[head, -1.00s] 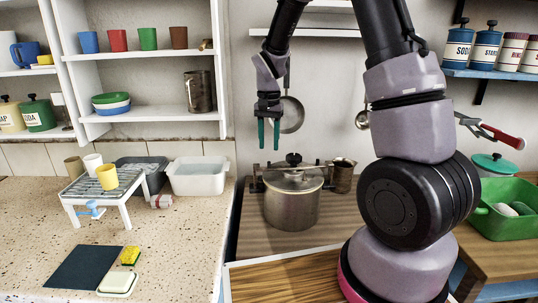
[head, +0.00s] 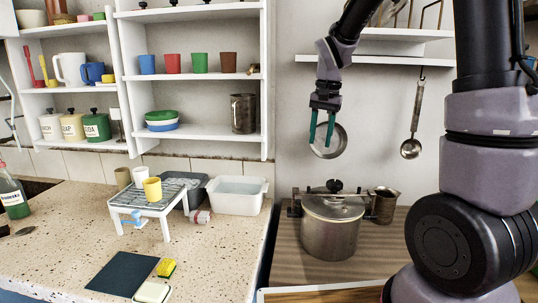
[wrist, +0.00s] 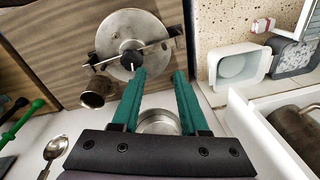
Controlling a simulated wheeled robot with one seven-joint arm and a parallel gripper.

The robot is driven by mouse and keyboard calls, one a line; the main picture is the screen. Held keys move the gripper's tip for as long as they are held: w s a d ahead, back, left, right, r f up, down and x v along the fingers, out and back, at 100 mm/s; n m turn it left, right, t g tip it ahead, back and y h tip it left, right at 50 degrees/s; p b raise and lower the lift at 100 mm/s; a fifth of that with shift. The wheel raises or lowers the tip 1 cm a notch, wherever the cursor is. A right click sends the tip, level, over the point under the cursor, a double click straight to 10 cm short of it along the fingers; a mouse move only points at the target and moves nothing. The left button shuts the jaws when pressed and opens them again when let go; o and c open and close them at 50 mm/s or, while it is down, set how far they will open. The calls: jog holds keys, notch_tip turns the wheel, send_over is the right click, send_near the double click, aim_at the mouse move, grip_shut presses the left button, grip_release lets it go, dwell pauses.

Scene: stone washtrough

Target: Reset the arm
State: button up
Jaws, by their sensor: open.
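My gripper (head: 321,130) has two green fingers that point down and stand apart with nothing between them. In the head view it hangs in the air in front of the wall, above the lidded metal pot (head: 332,228). A hanging pan (head: 328,143) shows behind the fingers. In the wrist view my gripper (wrist: 159,82) is empty, and the pot lid (wrist: 128,38) lies beyond the fingertips. My arm rises at the right of the head view.
A wooden-topped surface holds the pot and a metal jug (head: 383,206). On the speckled counter stand a white rack (head: 158,209) and a white basin (head: 238,197). Wall shelves (head: 195,76) hold several cups. A ladle (head: 412,148) hangs right of my gripper.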

jog(key=s+d+r+t, duration=0.2)
jog(key=s+r, duration=0.4)
jog(key=s, duration=0.3)
jog(key=s+d+r+n+t+y, duration=0.1)
jog(key=s+d+r+t, duration=0.2)
jog(key=s+r, duration=0.4)
jog(key=s+t, duration=0.1)
jog(key=s, duration=0.2)
jog(key=shift+s+d, duration=0.2)
jog(key=shift+d, duration=0.1)
